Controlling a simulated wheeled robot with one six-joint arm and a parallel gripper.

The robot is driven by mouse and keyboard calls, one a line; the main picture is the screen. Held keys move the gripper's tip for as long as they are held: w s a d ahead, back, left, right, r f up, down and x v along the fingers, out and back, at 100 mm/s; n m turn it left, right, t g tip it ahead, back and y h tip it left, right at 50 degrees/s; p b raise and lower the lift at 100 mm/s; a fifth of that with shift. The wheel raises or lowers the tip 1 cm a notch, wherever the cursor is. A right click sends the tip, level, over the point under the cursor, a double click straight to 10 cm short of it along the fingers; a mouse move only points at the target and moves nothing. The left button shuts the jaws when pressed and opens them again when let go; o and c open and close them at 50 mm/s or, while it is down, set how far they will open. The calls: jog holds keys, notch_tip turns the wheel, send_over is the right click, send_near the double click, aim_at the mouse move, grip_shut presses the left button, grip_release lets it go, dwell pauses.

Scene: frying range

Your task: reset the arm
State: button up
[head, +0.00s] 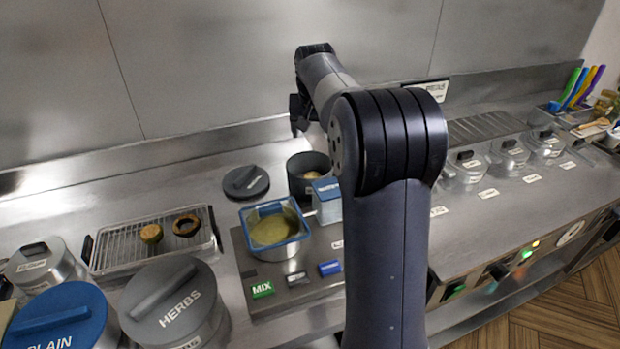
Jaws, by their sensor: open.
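My arm rises from the bottom of the head view, bends at a large dark elbow and reaches back and left over the counter. My gripper (298,122) shows only in part as a dark piece below the wrist, above the counter near the back wall. It is open, and no held object shows. Its fingertips are hard to make out, and part of the wrist is hidden behind my forearm.
Below stand a dark pot (297,178), a blue-rimmed container of yellowish batter (276,252) and a blue box (327,212). A wire rack (125,248) holds two browned pieces. Lidded containers, including HERBS (172,295), stand front left; several steel lidded pots (466,172) stand right.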

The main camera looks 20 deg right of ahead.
jog(key=p, duration=0.1)
send_near(313, 153)
jog(key=f, duration=0.1)
jog(key=s+f, duration=0.1)
jog(key=f, duration=0.3)
jog(key=shift+s+a+f, duration=0.25)
notch_tip(313, 153, up, 6)
jog(key=p, duration=0.4)
